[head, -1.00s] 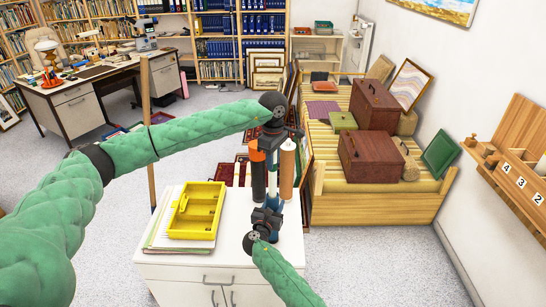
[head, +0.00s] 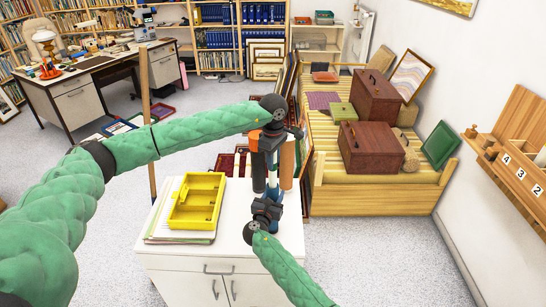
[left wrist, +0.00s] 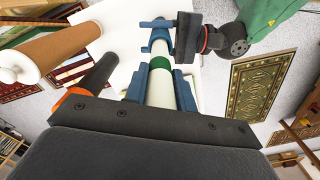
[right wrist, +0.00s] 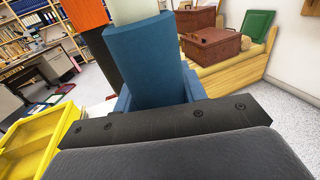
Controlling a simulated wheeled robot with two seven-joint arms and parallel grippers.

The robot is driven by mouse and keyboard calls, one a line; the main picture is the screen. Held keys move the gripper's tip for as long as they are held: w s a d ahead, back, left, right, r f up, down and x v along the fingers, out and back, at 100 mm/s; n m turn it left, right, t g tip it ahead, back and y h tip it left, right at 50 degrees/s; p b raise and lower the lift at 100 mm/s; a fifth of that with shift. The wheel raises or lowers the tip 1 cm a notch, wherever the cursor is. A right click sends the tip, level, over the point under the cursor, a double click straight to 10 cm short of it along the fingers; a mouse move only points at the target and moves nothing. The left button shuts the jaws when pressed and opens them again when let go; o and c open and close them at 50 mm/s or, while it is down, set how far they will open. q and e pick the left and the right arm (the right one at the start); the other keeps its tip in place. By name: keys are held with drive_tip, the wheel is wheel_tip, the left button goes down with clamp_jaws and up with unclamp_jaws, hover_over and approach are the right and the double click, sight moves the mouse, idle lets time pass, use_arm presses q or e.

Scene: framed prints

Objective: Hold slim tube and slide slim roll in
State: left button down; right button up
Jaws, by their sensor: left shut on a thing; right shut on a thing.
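My left gripper (head: 272,150) points down and is shut on the slim roll. In the left wrist view the roll (left wrist: 160,90) is pale with a green band, between two blue fingers. My right gripper (head: 268,205) is below, shut on the slim blue tube (right wrist: 145,60), which stands upright. The roll's pale end shows at the tube's top in the right wrist view (right wrist: 130,10), in line with it. I cannot tell how deep the roll is in the tube.
A black tube with an orange cap (left wrist: 95,78) and a brown roll (left wrist: 55,50) stand close beside the held roll. A yellow tray (head: 197,205) sits on papers on the white cabinet (head: 210,255). The cabinet's front top is clear.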

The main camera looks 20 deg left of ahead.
use_arm(q)
drive_tip(key=shift+f, duration=0.75)
drive_tip(key=shift+f, duration=0.15)
drive_tip(key=c, duration=1.1)
unclamp_jaws()
wheel_tip(320, 180, up, 12)
use_arm(e)
drive_tip(key=o, duration=1.2)
